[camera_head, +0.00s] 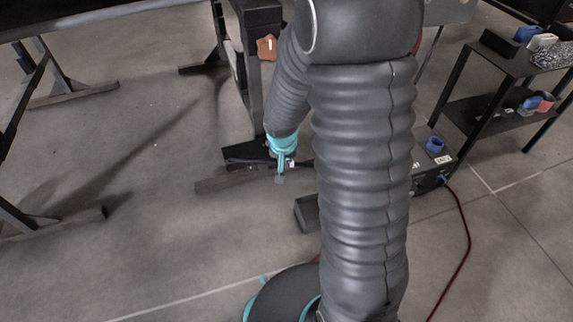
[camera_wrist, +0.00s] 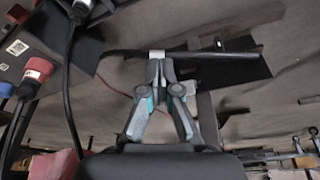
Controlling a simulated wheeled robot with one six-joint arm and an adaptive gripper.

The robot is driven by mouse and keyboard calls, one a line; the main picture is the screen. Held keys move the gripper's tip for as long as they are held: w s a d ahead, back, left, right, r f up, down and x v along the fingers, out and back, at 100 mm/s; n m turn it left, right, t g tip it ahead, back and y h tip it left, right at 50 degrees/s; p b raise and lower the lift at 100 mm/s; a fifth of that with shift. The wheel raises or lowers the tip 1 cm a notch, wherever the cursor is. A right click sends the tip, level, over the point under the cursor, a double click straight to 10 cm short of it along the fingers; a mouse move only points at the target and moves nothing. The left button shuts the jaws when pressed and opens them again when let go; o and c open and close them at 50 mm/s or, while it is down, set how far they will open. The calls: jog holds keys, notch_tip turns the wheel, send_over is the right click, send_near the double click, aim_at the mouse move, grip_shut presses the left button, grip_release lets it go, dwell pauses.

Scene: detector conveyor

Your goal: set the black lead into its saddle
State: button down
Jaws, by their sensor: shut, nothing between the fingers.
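My gripper (camera_wrist: 160,68) is shut and empty, its fingertips together in the middle of the wrist view. In the head view my gripper (camera_head: 280,176) is low beside a table leg. A dark, lead-like strip (camera_wrist: 215,57) runs across the wrist view just beyond the fingertips, with a pale block (camera_wrist: 157,54) on it at the tips. Whether the tips touch it cannot be told. A black lead (camera_wrist: 70,85) hangs from a plug (camera_wrist: 80,9) at upper left and runs down past the gripper's left side. I cannot make out the saddle clearly.
Red (camera_wrist: 38,70) and blue (camera_wrist: 6,90) connectors stand left of the gripper. A box with a blue connector (camera_head: 434,145) sits on the floor right of my arm, and a red cable (camera_head: 466,235) trails from it. A black shelf (camera_head: 505,66) stands at right.

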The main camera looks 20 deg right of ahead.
aim_at(266, 162)
dwell(0.4)
jog(key=w+d+f+b, duration=0.2)
jog(key=w+f, duration=0.4)
jog(key=f, duration=0.4)
jog(key=shift+w+d+f, duration=0.15)
jog(key=shift+d, duration=0.25)
